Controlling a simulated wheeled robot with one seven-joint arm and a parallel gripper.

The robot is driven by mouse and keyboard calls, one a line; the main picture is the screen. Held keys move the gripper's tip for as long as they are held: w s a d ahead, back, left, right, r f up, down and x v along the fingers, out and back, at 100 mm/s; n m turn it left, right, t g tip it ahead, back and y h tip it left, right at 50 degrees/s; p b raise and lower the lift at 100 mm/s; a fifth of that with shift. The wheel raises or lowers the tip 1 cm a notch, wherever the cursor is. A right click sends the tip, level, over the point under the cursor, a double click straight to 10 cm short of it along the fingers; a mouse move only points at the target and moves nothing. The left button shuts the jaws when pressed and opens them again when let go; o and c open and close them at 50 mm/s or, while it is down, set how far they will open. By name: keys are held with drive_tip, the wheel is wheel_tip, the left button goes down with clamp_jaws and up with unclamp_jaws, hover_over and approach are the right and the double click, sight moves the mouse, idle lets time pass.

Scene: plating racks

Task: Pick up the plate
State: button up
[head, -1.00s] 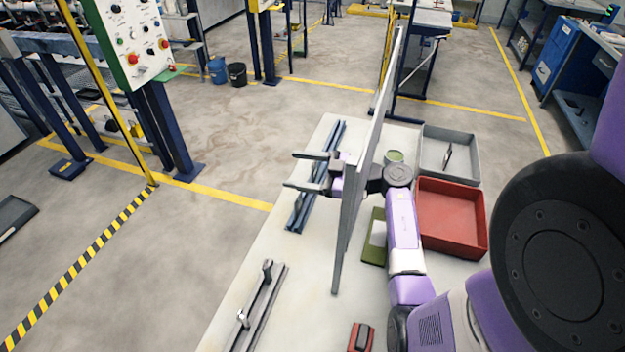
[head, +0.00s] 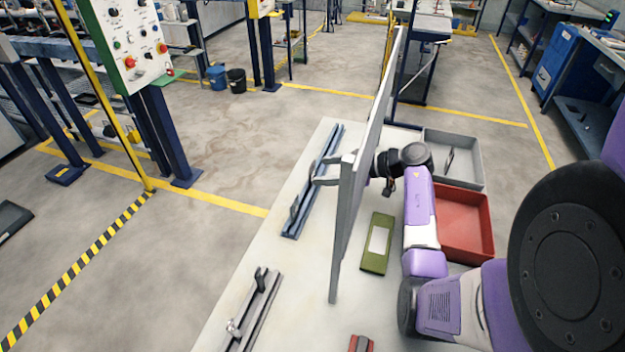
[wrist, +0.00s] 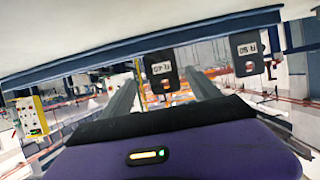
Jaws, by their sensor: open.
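A tall, thin grey panel (head: 366,150) stands upright on the white table, seen nearly edge-on; it is the most plate-like thing in view, though I cannot be sure it is the plate. My gripper (head: 323,170) is open. Its fingertips show just left of the panel, while my wrist is on the right. The panel hides the part between, so I cannot tell how they pass it or whether they touch. In the wrist view my fingers (wrist: 165,92) are spread apart with nothing clearly held between them.
A blue rail (head: 299,218) and a grey rail (head: 254,318) lie on the table's left. A green block (head: 377,244) lies right of the panel. A red tray (head: 464,222) and a grey tray (head: 466,139) stand farther right. Black tags (wrist: 162,72) show in the wrist view.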

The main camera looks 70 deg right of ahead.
sight(313, 173)
drive_tip(key=w+f+b, duration=0.1)
drive_tip(key=b, duration=0.1)
drive_tip(key=w+f+b, duration=0.1)
drive_tip(key=b, duration=0.1)
drive_tip(key=shift+w+a, duration=0.35)
drive_tip(key=shift+a, duration=0.05)
drive_tip(key=shift+w+b, duration=0.75)
drive_tip(key=shift+c, duration=0.4)
clamp_jaws()
